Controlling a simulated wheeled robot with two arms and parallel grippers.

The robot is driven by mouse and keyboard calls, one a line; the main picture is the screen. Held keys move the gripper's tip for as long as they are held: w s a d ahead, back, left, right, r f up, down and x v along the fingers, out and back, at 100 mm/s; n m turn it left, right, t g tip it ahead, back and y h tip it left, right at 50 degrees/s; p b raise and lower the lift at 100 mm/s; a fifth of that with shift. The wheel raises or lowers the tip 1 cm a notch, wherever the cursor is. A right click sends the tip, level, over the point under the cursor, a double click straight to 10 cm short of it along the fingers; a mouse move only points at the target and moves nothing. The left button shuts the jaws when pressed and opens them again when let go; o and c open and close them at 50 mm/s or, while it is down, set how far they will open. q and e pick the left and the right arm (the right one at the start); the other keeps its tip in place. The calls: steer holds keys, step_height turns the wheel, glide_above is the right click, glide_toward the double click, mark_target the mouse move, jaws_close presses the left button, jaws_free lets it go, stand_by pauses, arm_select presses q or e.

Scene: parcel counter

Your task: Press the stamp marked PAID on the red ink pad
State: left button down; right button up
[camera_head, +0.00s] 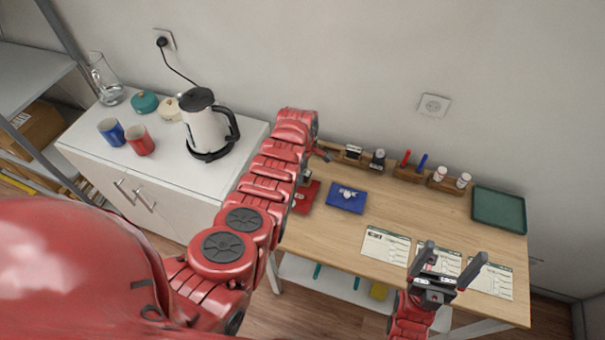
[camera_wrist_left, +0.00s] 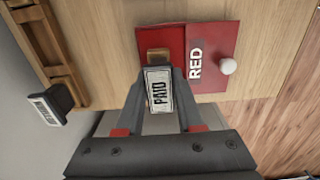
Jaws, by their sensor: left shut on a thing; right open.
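My left gripper (camera_wrist_left: 160,82) is shut on the PAID stamp (camera_wrist_left: 158,97), whose black-and-white label faces the left wrist camera. The stamp is over the open part of the red ink pad (camera_wrist_left: 180,36); I cannot tell whether it touches the pad. The pad's lid (camera_wrist_left: 213,62) reads RED, has a white knob and is beside the open part. My right gripper (camera_head: 452,264) is open and empty over the counter's front edge.
A blue ink pad (camera_head: 346,196) sits right of the red one. Wooden holders (camera_head: 410,175) with stamps, pens and bottles line the back. Several forms (camera_head: 387,245) lie in front, and a green tray (camera_head: 499,209) is at the right. A kettle (camera_head: 207,128) stands on the left cabinet.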

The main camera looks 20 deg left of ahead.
arm_select(q)
steer(key=shift+r+p, duration=2)
steer(key=shift+r, duration=0.65)
